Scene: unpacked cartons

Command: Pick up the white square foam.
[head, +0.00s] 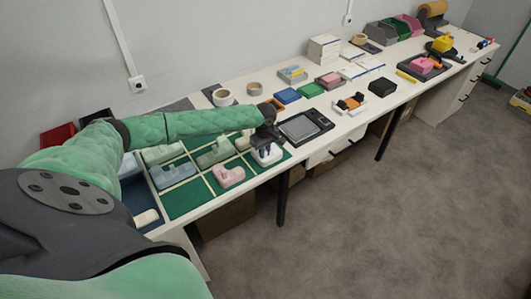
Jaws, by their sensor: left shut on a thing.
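My left arm comes in from the left, and my left gripper (266,149) points down at the right end of the green divided tray (186,198). It is shut on the white square foam (270,159), which shows below and around the fingers. The fingers hide part of the foam. I cannot tell whether the foam is still touching the tray. My right gripper is not in the view.
Pink (228,176) and pale green foam pieces lie in other tray compartments. A black tablet-like device (305,127) lies just right of the gripper. Tape rolls, small boxes and bins line the long white table. Its front edge runs close by the tray.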

